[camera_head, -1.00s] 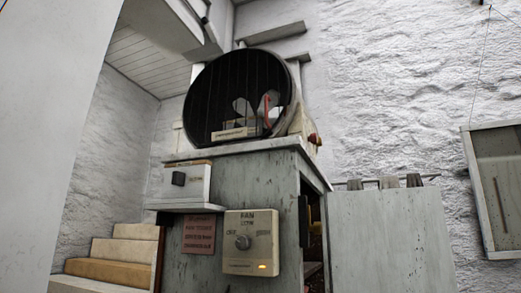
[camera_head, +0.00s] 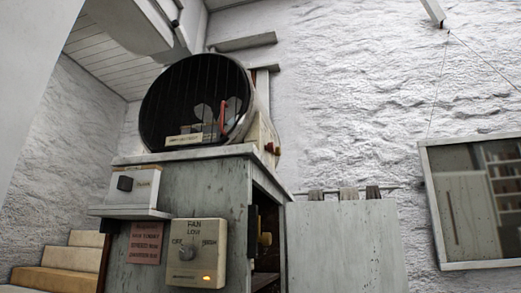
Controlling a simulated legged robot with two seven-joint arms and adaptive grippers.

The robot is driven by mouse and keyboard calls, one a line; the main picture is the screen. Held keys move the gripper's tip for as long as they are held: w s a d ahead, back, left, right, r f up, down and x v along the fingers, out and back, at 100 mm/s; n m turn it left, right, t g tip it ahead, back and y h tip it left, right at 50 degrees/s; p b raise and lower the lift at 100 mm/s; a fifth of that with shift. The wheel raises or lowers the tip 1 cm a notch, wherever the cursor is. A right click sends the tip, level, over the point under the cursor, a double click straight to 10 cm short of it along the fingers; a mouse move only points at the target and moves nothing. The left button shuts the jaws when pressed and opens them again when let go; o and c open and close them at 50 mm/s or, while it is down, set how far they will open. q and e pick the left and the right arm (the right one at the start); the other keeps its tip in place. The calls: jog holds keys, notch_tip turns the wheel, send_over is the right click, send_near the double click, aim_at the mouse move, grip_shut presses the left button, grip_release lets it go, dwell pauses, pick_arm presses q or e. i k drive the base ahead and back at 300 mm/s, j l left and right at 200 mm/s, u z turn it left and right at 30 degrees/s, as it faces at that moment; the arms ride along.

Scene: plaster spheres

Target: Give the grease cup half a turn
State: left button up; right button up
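A small brass-yellow knob-like part (camera_head: 265,239) shows in the cabinet's open side in the camera_head view. A small red part (camera_head: 271,148) sits at the right side of the fan housing. I cannot tell for sure which of these, if either, is the grease cup. The large round black fan (camera_head: 195,100) stands on top of the grey cabinet (camera_head: 200,190); a red upright piece (camera_head: 222,115) shows in it. Neither of my grippers is in view.
A fan control box (camera_head: 198,255) with a dial and a lit orange lamp is on the cabinet front, beside a red sign (camera_head: 146,243). A grey door panel (camera_head: 345,245) stands open to the right. Steps (camera_head: 60,268) are at lower left. A framed glass panel (camera_head: 475,200) is at right.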

aim_at(278, 152)
jog(key=i+l, duration=0.2)
jog(key=i+l+u, duration=0.15)
jog(key=l, duration=0.25)
jog(key=i+l, duration=0.2)
jog(key=i+l+u, duration=0.15)
jog(key=l, duration=0.3)
